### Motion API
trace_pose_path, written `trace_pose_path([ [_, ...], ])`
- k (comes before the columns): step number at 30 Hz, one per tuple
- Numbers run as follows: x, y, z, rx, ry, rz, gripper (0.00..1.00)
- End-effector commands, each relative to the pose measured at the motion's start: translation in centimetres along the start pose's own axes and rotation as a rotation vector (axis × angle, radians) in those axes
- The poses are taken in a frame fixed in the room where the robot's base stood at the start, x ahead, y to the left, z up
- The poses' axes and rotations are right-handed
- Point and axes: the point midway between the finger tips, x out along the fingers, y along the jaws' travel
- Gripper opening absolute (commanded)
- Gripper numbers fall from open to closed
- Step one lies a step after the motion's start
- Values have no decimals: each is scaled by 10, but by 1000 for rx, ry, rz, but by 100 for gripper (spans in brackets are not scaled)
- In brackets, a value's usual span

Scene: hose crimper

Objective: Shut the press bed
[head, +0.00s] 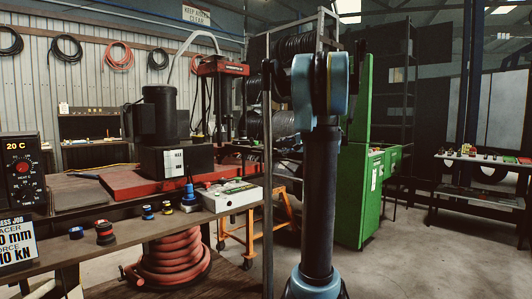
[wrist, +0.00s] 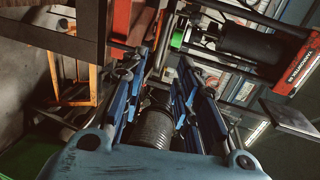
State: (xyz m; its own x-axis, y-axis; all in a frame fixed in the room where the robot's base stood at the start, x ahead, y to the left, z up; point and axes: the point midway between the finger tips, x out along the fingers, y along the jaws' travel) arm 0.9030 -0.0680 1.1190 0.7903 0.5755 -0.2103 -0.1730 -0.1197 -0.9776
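The press stands on the bench at the left of the head view, with a red head (head: 222,66), upright posts and a red base (head: 125,183). I cannot pick out its bed with certainty or tell how far it stands open. My arm stands in front, right of the press; my gripper is not clear in the head view. In the wrist view my gripper (wrist: 164,62) has its two blue fingers apart, with nothing held between the tips. A red lettered head (wrist: 302,62) and a dark cylinder (wrist: 250,45) lie beyond it, at the upper right.
A black motor (head: 158,118) and a white box (head: 230,196) sit on the bench, with several small coloured parts near its front edge. A red hose coil (head: 168,262) lies below. A green cabinet (head: 355,195) stands behind my arm.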

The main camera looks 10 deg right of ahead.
Motion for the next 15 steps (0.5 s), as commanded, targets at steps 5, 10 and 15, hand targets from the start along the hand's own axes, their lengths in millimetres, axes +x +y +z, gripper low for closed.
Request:
trace_pose_path([
  [5, 33, 0, 1, -1, -3, 0, 29],
  [10, 63, 0, 1, -1, -3, 1, 29],
  [15, 92, 0, 1, -2, -2, 1, 29],
])
